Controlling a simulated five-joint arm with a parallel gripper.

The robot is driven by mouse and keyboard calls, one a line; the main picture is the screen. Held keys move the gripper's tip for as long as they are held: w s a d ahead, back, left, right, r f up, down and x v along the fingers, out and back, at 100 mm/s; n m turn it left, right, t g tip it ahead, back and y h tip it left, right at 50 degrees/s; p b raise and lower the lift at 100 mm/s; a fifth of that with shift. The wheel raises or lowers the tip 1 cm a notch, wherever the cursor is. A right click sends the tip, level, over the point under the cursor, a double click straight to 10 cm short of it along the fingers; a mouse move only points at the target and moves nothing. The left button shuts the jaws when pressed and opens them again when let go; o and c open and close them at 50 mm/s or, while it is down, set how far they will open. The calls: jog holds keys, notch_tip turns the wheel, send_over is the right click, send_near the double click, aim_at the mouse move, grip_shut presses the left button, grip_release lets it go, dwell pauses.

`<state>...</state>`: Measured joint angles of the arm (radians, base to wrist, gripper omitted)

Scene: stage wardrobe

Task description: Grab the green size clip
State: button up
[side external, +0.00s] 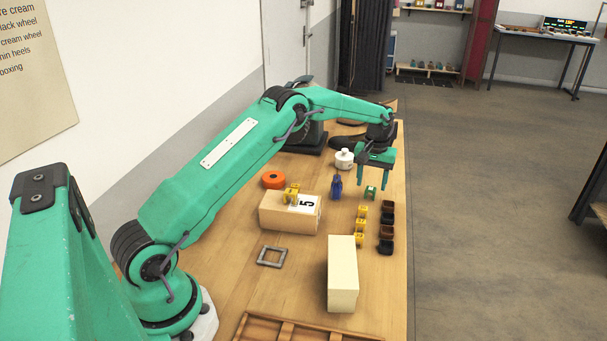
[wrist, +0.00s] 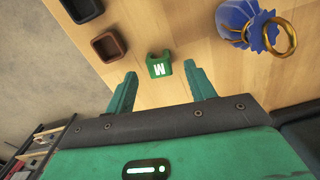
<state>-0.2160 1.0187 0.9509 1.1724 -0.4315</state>
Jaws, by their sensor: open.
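The green size clip (side external: 370,192) lies on the wooden table, to the right of a blue pouch. In the wrist view the clip (wrist: 159,68) bears a white letter that reads like W or M from this angle. My gripper (side external: 372,183) is open, fingers pointing down, over the clip's part of the table. In the wrist view the gripper's fingertips (wrist: 161,72) are spread left and right of the clip, with clear gaps. Nothing is held. I cannot tell how high the fingertips are above the table.
The blue pouch (side external: 337,187) with a gold ring (wrist: 279,37) stands close by. Several dark cups (side external: 387,231) and yellow clips (side external: 360,226) line up nearer the camera. A numbered box (side external: 275,214) carries a yellow clip. A white jar (side external: 344,158) and black shoe (side external: 347,142) lie behind.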

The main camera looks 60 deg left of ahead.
aim_at(371, 189)
jog(key=shift+f, duration=1.55)
jog(key=shift+c, duration=0.2)
jog(key=c, duration=1)
